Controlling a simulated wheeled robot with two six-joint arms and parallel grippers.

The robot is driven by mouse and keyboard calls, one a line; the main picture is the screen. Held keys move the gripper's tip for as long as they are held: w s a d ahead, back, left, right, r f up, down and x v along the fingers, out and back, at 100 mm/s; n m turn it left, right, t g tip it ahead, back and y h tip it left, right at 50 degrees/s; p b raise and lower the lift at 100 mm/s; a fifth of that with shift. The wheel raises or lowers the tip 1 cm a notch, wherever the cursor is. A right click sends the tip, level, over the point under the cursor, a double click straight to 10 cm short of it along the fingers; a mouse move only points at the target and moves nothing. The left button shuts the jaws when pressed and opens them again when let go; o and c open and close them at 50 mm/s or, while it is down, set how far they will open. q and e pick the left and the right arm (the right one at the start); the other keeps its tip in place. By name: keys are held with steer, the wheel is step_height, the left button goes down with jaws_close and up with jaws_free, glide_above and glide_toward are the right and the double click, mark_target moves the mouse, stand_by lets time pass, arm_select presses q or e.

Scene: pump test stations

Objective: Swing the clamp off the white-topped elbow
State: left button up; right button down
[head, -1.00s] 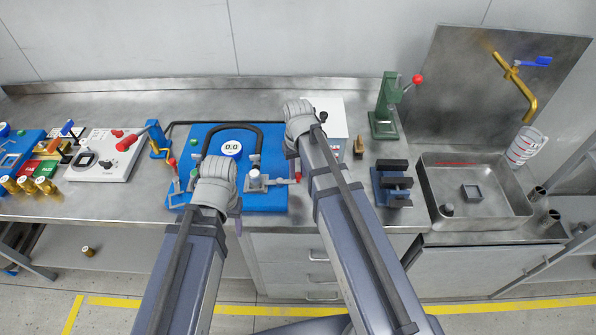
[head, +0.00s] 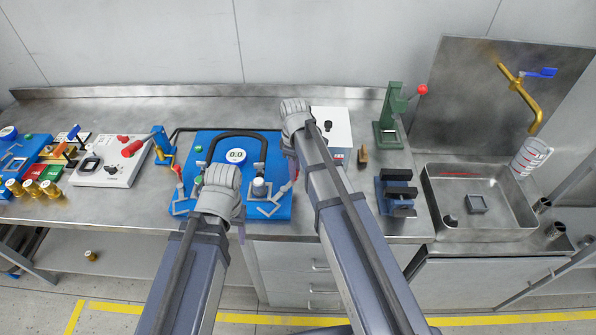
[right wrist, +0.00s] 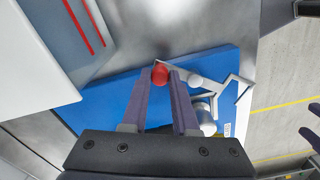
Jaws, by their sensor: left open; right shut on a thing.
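The white-topped elbow (head: 258,187) stands at the right front of the blue board (head: 222,205), at one end of the black hose. Its pale grey clamp (head: 266,209) has a forked end, which lies beside the elbow and looks clear of it. In the right wrist view the fork (right wrist: 238,88) points away from the elbow (right wrist: 205,118). My right gripper (right wrist: 160,80) is shut on the clamp's red knob (right wrist: 160,73). My left gripper (head: 241,230) is open and empty near the board's front edge, and its fingers show at the right wrist view's edge.
A round gauge (head: 236,156) reads 0.0 on the board. A second clamp with a red handle (head: 179,173) is at the board's left. A white box (head: 331,125) stands behind my right arm. A blue-black vise (head: 396,190) and a sink (head: 480,178) are to the right.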

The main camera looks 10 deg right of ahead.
steer(key=shift+w+a+n, duration=0.3)
steer(key=shift+n, duration=0.5)
steer(key=shift+w+a+n, duration=0.25)
steer(key=shift+a+n, duration=0.05)
steer(key=shift+n, duration=0.5)
steer(key=c, duration=0.7)
jaws_free()
step_height(320, 180, up, 8)
steer(key=p, duration=0.7)
steer(key=shift+f+p, duration=0.1)
steer(key=shift+p, duration=0.3)
